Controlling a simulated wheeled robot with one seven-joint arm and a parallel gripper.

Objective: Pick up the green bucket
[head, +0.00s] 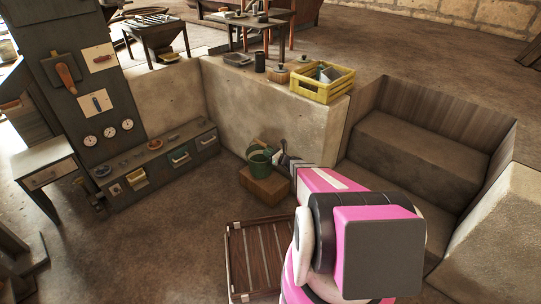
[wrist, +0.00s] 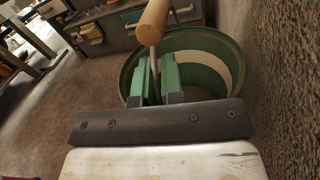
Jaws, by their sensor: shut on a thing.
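The green bucket (head: 260,163) is at the brown wooden block (head: 265,187) beside the concrete wall; I cannot tell whether its base touches the block. In the wrist view the bucket (wrist: 205,65) shows its round rim and a pale band inside. My gripper (head: 284,158) is at the bucket's upper right in the head view. In the wrist view my gripper (wrist: 154,80) is shut on the bucket's handle, with the metal wire between its green fingers. The handle's wooden grip (wrist: 153,22) sticks up past them.
A yellow crate (head: 322,84) stands on top of the concrete wall (head: 260,105). A low bench with drawers (head: 165,158) is to the left. A slatted wooden crate (head: 258,258) lies on the floor in front. Concrete steps (head: 420,150) are at right. The floor at left front is open.

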